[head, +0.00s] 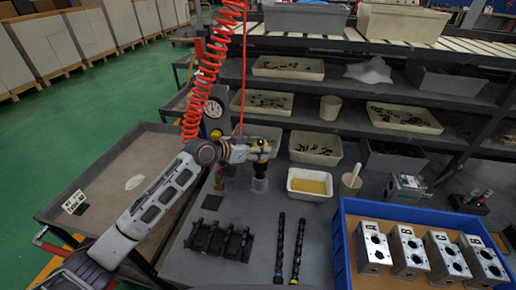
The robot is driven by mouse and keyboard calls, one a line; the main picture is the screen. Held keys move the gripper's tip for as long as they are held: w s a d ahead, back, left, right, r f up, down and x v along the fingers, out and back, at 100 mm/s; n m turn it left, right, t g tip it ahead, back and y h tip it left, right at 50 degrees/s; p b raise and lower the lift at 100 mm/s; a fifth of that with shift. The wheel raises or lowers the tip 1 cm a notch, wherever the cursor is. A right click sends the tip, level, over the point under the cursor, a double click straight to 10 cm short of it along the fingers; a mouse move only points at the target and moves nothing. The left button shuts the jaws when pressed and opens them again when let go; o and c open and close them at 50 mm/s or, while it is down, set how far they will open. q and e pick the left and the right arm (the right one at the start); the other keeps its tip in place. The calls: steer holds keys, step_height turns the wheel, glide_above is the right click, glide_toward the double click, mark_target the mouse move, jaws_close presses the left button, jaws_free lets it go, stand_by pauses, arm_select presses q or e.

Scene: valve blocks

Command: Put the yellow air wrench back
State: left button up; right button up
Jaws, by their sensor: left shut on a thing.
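My left arm comes in from the lower left. Its gripper (248,151) is shut on the yellow air wrench (262,145), at the back of the workbench (215,268). The wrench shows as a small yellow and dark body at the fingertips. The gripper hides part of it. My right gripper is not in view.
A red coiled hose (214,55) hangs close to my left wrist. A dial gauge (214,108) stands behind it. A yellow-filled tray (309,172), black rods (279,245), a black rack (219,241) and a blue crate (342,262) of valve blocks occupy the bench.

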arm_select(q)
steer(key=shift+f+b, duration=1.35)
steer(key=shift+f, duration=0.7)
stand_by(1.6)
steer(key=shift+f, duration=0.1)
stand_by(0.3)
steer(key=o, duration=1.4)
steer(key=shift+f, duration=0.4)
steer(key=shift+v, duration=4.1)
steer(key=shift+r, duration=0.35)
